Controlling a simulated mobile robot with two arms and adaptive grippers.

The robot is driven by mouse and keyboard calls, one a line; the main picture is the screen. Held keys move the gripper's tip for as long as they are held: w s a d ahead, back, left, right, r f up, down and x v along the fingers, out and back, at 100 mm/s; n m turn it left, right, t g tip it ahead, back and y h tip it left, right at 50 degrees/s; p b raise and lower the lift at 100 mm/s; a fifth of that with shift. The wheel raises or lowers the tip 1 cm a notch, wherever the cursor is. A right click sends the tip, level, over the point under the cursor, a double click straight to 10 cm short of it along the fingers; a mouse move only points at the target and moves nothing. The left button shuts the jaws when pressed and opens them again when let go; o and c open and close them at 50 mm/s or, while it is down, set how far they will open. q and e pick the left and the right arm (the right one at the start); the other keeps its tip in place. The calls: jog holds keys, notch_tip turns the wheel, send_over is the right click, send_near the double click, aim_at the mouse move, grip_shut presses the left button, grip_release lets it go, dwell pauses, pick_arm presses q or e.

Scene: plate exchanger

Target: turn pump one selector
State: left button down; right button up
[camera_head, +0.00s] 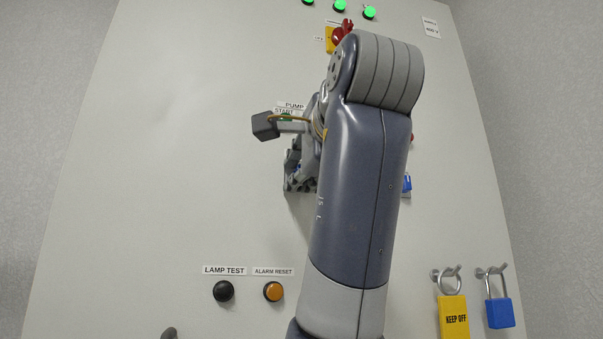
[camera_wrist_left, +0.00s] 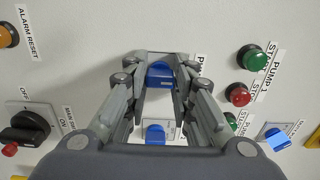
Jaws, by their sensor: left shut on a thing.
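My left gripper (camera_wrist_left: 160,72) is shut on a blue selector knob (camera_wrist_left: 160,75) on the panel, with one finger on each side of it. The label beside this knob is mostly hidden by a finger; only a "P" shows. In the head view my left gripper (camera_head: 299,178) is against the panel, partly behind my own arm, and the knob is hidden there. A second blue selector (camera_wrist_left: 155,134) shows between the finger links. A third blue selector (camera_wrist_left: 278,138) is at the right. My right gripper is in neither view.
A green button (camera_wrist_left: 251,57) and a red button (camera_wrist_left: 238,94) by the PUMP 1 label are close to the fingers. A black main switch (camera_wrist_left: 25,132) is at the left. Below on the panel are a black lamp test button (camera_head: 223,291), an orange alarm reset button (camera_head: 272,291) and hanging padlocks (camera_head: 453,316).

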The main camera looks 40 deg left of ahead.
pick_arm(q)
jog(key=shift+f, duration=0.15)
jog(key=c, duration=1.4)
grip_release()
jog(key=shift+o, duration=0.2)
jog(key=v, duration=1.2)
jog(key=shift+d, duration=0.15)
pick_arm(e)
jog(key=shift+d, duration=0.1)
